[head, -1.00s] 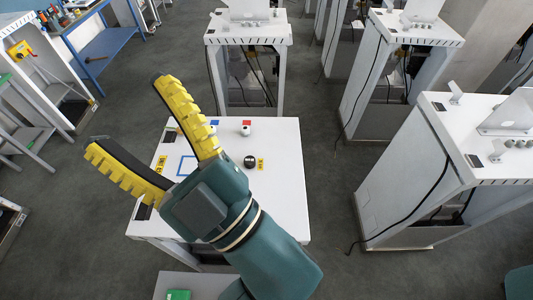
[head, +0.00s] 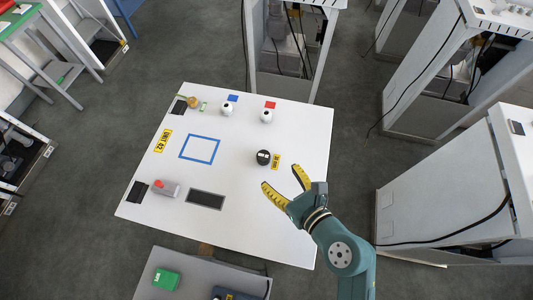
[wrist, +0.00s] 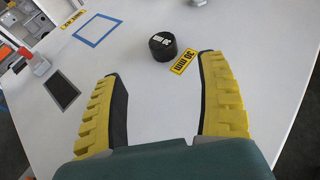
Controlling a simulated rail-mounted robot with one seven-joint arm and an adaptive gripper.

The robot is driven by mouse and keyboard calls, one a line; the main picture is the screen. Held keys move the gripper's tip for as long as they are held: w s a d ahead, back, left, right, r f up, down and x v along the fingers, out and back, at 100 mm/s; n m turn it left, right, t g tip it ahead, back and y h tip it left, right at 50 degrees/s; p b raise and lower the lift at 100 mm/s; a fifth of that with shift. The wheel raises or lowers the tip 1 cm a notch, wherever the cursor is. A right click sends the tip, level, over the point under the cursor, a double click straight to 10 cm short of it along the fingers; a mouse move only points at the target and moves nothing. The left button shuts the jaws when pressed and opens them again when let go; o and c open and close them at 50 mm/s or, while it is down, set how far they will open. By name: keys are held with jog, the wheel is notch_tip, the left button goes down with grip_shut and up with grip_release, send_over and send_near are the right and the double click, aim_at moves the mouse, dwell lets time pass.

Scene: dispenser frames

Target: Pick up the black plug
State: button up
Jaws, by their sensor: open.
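The black plug (head: 263,157) is a short round black piece with a white mark on top. It stands on the white table (head: 240,120), right of the blue square outline. In the wrist view the black plug (wrist: 163,46) lies beyond the fingertips, between their lines and nearer the right finger. My gripper (head: 281,182) is open and empty, above the table just below and right of the plug in the head view. In the wrist view its two yellow fingers (wrist: 155,66) are spread wide apart and do not touch the plug.
A yellow label (head: 276,162) lies right beside the plug. Two white round pieces (head: 266,116) (head: 227,109) stand at the back. A grey piece with a red end (head: 165,187) and a dark rectangle (head: 206,199) are at the front left. Table around the plug is mostly clear.

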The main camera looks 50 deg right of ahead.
aim_at(266, 159)
jog(key=x, duration=1)
jog(key=shift+w+d+p, duration=0.15)
jog(key=shift+d+p, duration=0.05)
jog(key=shift+p, duration=0.1)
jog(key=c, duration=1.2)
